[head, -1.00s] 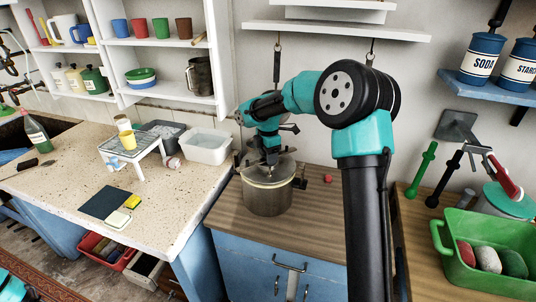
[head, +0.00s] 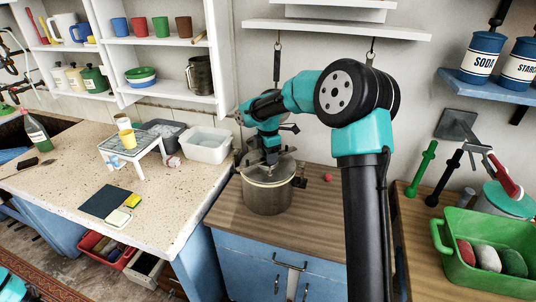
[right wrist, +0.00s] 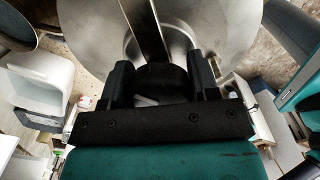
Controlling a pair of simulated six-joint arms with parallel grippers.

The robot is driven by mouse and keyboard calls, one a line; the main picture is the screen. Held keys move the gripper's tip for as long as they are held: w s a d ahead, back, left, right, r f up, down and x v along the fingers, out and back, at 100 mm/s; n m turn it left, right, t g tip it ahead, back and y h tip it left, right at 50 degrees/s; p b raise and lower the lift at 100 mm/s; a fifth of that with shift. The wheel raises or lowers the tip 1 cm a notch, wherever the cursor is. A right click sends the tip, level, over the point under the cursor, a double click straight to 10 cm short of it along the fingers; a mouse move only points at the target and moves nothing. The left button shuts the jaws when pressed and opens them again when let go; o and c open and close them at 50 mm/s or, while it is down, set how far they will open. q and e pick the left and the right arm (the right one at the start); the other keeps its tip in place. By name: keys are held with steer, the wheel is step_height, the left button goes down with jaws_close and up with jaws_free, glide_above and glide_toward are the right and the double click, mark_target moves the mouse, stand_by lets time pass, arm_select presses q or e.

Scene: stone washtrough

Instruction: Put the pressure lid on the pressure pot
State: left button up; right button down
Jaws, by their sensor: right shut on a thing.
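The pressure pot (head: 267,198) is a steel pot standing upright on the wooden top of the blue cabinet. The pressure lid (head: 284,166) is a steel disc at the pot's mouth, roughly level; I cannot tell whether it is fully seated. My right gripper (head: 271,157) is above the pot, pointing down, and shut on the lid's dark knob. In the right wrist view the lid (right wrist: 100,30) spreads beyond the fingers, with a long bar across it and the knob (right wrist: 163,80) between them. The lid hides the pot there. My left gripper is out of view.
A small red ball-like thing (head: 328,177) lies right of the pot. The speckled stone counter (head: 70,178) on the left holds a white tub (head: 208,146) and a small white stand (head: 128,148). A green crate (head: 475,270) stands at the right. Shelves hang above.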

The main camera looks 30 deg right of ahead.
steer(key=shift+f, duration=0.1)
stand_by(0.3)
jaws_free()
stand_by(0.6)
steer(key=shift+r, duration=3.45)
